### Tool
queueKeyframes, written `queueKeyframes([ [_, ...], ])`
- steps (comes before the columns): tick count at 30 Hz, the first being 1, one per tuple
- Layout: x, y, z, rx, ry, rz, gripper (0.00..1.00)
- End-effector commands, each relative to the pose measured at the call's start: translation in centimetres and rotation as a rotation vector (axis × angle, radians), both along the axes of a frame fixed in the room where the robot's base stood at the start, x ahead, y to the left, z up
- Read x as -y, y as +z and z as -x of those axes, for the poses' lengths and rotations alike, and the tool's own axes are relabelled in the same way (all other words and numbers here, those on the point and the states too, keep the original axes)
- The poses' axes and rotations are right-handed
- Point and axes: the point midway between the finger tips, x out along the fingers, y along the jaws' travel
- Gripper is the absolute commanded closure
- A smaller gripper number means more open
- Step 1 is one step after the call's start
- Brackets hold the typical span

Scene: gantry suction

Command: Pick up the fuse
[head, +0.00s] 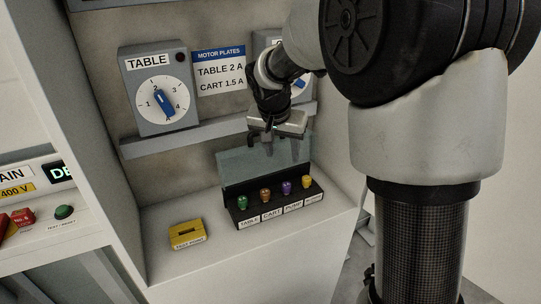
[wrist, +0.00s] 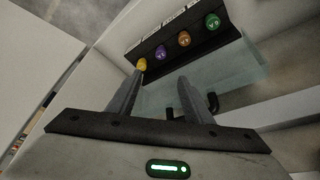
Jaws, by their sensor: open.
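Coloured fuses stand upright in a black holder in the head view: green (head: 242,202), orange-brown (head: 266,196), purple (head: 286,188) and yellow (head: 306,182). The holder (head: 262,222) has labels along its front, including TABLE and CART. A clear lid (head: 240,172) stands raised behind the fuses. My gripper (head: 283,152) is open and empty, above and behind the fuses by the lid. In the wrist view my gripper (wrist: 160,77) has its fingers spread, with the yellow fuse (wrist: 142,64) near the left fingertip and the purple fuse (wrist: 161,51) beyond the gap. Contact with the lid cannot be told.
A yellow labelled block (head: 187,234) sits on the ledge (head: 215,262) left of the holder. A dial box marked TABLE (head: 160,88) and a motor plates sign (head: 220,70) are on the back wall. A grey rail (head: 185,137) runs below them. The front ledge is clear.

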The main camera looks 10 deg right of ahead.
Motion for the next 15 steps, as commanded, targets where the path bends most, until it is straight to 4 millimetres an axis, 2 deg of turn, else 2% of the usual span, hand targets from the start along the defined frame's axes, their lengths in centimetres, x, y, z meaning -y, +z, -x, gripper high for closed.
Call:
queueKeyframes([
  [5,0.3,-2.6,-1.0,-0.005,-0.008,0.002,0.54],
  [15,1.6,-9.3,-3.4,-0.006,-0.006,0.001,0.54],
])
